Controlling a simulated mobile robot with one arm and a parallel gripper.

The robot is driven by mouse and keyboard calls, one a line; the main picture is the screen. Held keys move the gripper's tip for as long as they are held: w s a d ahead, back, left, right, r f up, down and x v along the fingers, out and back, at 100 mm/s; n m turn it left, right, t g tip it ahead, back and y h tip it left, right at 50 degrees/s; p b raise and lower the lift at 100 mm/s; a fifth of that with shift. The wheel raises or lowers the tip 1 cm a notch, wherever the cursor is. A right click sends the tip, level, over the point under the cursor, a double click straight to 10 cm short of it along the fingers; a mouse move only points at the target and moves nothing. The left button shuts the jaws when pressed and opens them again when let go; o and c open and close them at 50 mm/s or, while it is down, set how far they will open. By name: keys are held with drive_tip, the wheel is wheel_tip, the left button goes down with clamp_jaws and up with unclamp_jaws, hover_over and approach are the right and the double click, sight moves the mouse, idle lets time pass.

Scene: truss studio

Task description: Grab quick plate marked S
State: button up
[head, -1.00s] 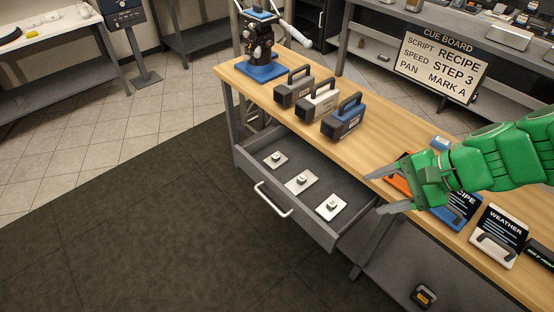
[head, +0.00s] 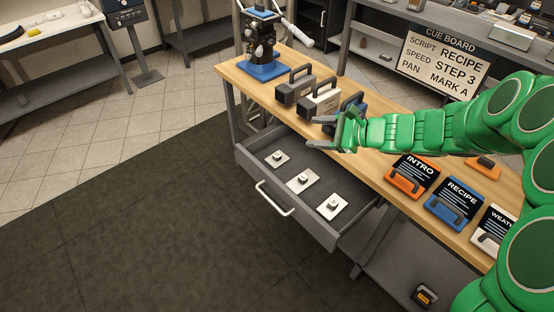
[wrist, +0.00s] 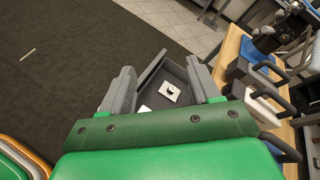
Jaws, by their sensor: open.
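Three small light square plates, each with a raised knob, lie in a row in the open grey drawer (head: 312,228). They are the far plate (head: 277,158), the middle plate (head: 302,180) and the near plate (head: 332,207). Their letters are too small to read, so I cannot tell which is S. My green gripper (head: 318,131) is open and empty, above the drawer's back edge by the bench. In the wrist view, one plate (wrist: 170,92) shows between the open fingers (wrist: 160,68). Another plate is partly hidden by the gripper there.
The wooden bench (head: 385,148) carries three handled blocks, grey (head: 293,91), white (head: 318,103) and blue, the blue partly behind my gripper. Labelled cards such as INTRO (head: 412,175) and RECIPE (head: 454,203) lie to the right. A cue board (head: 445,63) stands behind. Floor before the drawer is clear.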

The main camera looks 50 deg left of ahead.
drive_tip(key=w+a+f+m+t+y, duration=0.1)
drive_tip(key=w+a+f+m+t, duration=0.3)
drive_tip(key=a+f, duration=0.6)
drive_tip(key=m, duration=0.6)
approach(279, 155)
drive_tip(key=shift+s+a+f+t, duration=0.1)
drive_tip(key=shift+a+f+t, duration=0.1)
drive_tip(key=shift+a, duration=0.25)
drive_tip(key=shift+s+a+f+t, duration=0.1)
drive_tip(key=shift+a+t, duration=0.1)
drive_tip(key=shift+a, duration=0.2)
drive_tip(key=shift+x, duration=3.8)
drive_tip(key=shift+s, duration=0.2)
clamp_jaws()
